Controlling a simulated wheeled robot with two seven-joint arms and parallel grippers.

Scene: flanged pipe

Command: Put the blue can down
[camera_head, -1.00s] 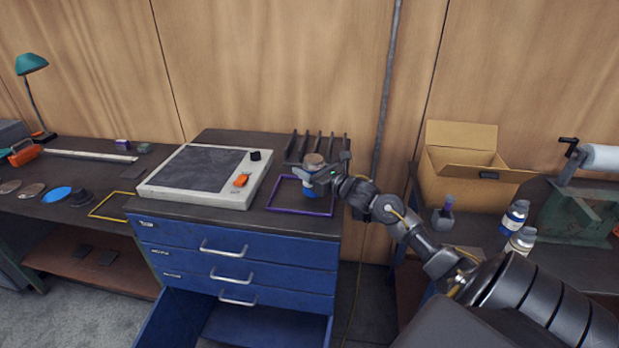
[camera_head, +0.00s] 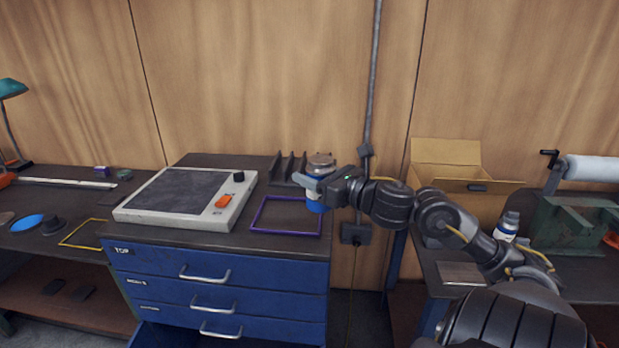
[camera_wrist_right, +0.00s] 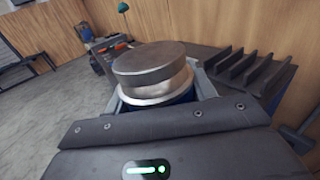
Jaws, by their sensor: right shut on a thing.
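The blue can (camera_head: 315,196) is in my right gripper (camera_head: 318,183), which is shut around it. The can is upright, with a white band and a grey lid on top. In the head view it is at the right edge of the purple frame (camera_head: 286,231) on the blue drawer cabinet. I cannot tell whether its base touches the top. In the right wrist view the can's grey lid (camera_wrist_right: 150,62) fills the middle, and its lower part is hidden by the gripper. My left gripper is in neither view.
A white panel device (camera_head: 187,200) stands left of the purple frame. A black slotted rack (camera_head: 290,168) stands behind. An open cardboard box (camera_head: 458,190) and a white-blue bottle (camera_head: 507,227) are on the right bench. The inside of the purple frame is clear.

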